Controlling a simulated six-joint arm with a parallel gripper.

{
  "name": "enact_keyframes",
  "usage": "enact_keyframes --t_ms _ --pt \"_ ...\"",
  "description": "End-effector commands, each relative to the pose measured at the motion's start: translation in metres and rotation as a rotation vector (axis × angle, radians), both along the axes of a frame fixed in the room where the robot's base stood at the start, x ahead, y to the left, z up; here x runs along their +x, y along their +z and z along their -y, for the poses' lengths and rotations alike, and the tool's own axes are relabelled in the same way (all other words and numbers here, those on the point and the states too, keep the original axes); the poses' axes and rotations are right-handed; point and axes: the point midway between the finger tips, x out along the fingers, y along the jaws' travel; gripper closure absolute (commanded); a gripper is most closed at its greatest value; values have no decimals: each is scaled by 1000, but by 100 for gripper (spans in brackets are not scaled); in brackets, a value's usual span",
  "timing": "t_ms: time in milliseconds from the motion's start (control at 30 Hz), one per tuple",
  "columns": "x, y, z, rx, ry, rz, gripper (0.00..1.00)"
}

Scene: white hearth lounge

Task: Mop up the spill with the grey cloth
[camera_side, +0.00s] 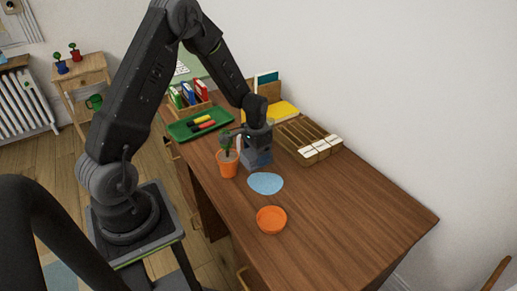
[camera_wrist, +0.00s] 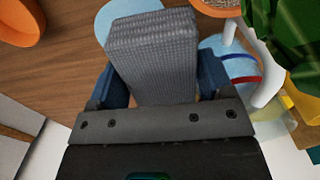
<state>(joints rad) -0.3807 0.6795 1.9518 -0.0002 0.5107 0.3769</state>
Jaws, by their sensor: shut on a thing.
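The spill (camera_side: 265,183) is a light blue patch on the brown desk (camera_side: 330,215). In the side view the cloth (camera_side: 259,162) is partly hidden by the gripper, just behind the spill. I cannot tell whether it touches the desk. Part of the spill is hidden under the cloth in the wrist view.
A plant in an orange pot (camera_side: 228,164) stands close left of my gripper. An orange bowl (camera_side: 271,219) sits in front of the spill. A wooden rack (camera_side: 308,140) is to the right, a green tray (camera_side: 200,124) behind left. The desk's front right is clear.

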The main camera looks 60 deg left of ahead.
Motion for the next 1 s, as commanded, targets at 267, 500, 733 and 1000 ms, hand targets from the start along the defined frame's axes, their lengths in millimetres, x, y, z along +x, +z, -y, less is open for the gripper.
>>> enact_keyframes --t_ms 267,500,733,1000 --pt "0 -26 0 -1 -2 -2 45" --pt "0 -48 0 0 -3 -1 45" --pt "2 -65 11 0 -6 0 48" --pt "6 -66 35 0 -6 0 48"
